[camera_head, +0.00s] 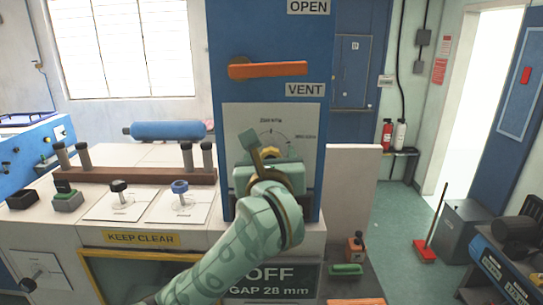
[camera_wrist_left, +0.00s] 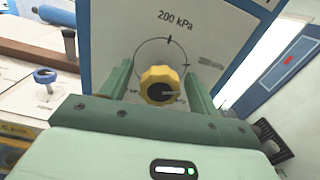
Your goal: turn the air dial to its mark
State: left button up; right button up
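The air dial (camera_wrist_left: 160,86) is a yellow scalloped knob with a dark centre, on a white plate (camera_wrist_left: 210,32) on the blue panel. A thin arc is drawn around it, with a dark tick at the top under "200 kPa" and another at the right. A light pointer line on the knob points to the right. My left gripper (camera_head: 266,157) is in front of the dial, which it partly hides in the head view. In the left wrist view its two green fingers stand either side of the knob, with a visible gap at the left. My right gripper is not in view.
An orange lever (camera_head: 268,70) sits above the plate, between the OPEN and VENT labels. To the left, a bench carries a black knob (camera_head: 119,186), a blue knob (camera_head: 180,187) and several grey posts. A "GAP 28 mm" sign (camera_head: 270,279) is below.

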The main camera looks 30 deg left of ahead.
pick_arm(q)
jog(key=c, duration=0.9)
jog(key=shift+f+n+b, duration=0.15)
jog(key=shift+n+b, duration=0.35)
jog(key=shift+b, duration=0.3)
jog(key=n+b, duration=1)
jog(key=b, duration=0.3)
jog(key=shift+f+n, duration=0.15)
jog(key=shift+n, duration=0.25)
jog(key=shift+n+b, duration=1.1)
jog(key=shift+b, duration=0.2)
jog(key=shift+r, duration=0.2)
